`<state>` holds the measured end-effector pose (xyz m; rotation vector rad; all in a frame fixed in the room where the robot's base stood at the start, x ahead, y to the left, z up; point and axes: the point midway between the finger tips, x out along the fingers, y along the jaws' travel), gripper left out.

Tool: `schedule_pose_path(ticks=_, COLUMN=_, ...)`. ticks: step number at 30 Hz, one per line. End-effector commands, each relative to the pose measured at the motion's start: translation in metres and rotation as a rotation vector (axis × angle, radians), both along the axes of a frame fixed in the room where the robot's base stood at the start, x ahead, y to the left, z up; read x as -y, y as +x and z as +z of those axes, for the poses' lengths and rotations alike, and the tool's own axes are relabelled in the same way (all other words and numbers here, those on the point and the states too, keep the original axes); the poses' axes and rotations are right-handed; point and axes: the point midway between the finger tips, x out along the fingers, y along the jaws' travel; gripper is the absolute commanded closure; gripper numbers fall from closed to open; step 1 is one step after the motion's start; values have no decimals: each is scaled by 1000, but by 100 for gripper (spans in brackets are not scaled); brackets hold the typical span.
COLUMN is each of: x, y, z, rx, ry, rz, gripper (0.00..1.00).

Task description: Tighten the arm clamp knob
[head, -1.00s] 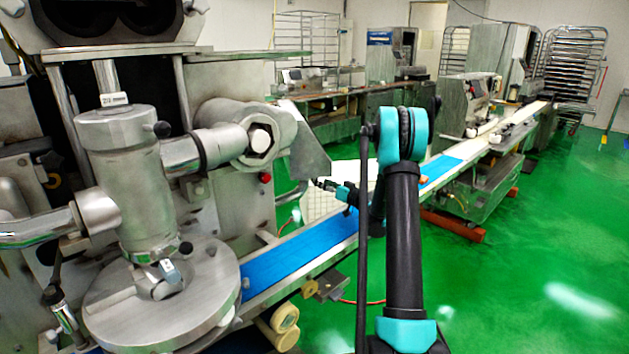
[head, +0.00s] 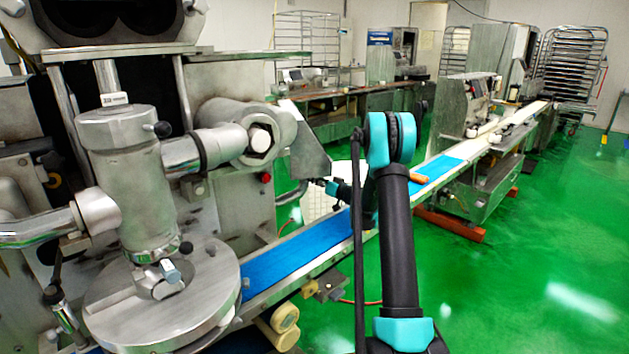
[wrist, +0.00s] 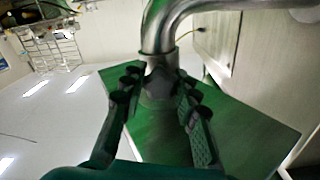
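A dark, faceted piece (wrist: 160,84), which looks like the clamp knob, sits at the end of a bent steel pipe (wrist: 165,22) in the wrist view. My gripper (wrist: 158,92) has its two dark fingers spread, one on each side of this piece. I see gaps along the fingers, and cannot tell whether the tips touch it. In the head view my gripper (head: 333,186) is small and partly hidden by my arm, beside the bent pipe (head: 292,196) and below the grey angled plate (head: 310,155). The knob cannot be made out clearly there.
The encrusting machine's steel cylinder (head: 130,185) and round plate (head: 215,300) stand at left. A blue conveyor belt (head: 285,262) runs below my gripper towards the back right. A wide green-tinted panel (wrist: 240,120) lies behind the fingers. Green floor (head: 540,240) is clear at right.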

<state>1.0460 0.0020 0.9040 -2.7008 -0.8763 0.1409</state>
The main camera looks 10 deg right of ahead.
Motion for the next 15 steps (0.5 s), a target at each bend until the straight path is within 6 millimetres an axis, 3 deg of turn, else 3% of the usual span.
schedule_pose_path(ticks=5, x=0, y=0, z=0, rx=0, ry=0, rz=0, gripper=99)
schedule_pose_path(ticks=15, x=0, y=0, z=0, rx=-36, ry=51, rz=0, gripper=99)
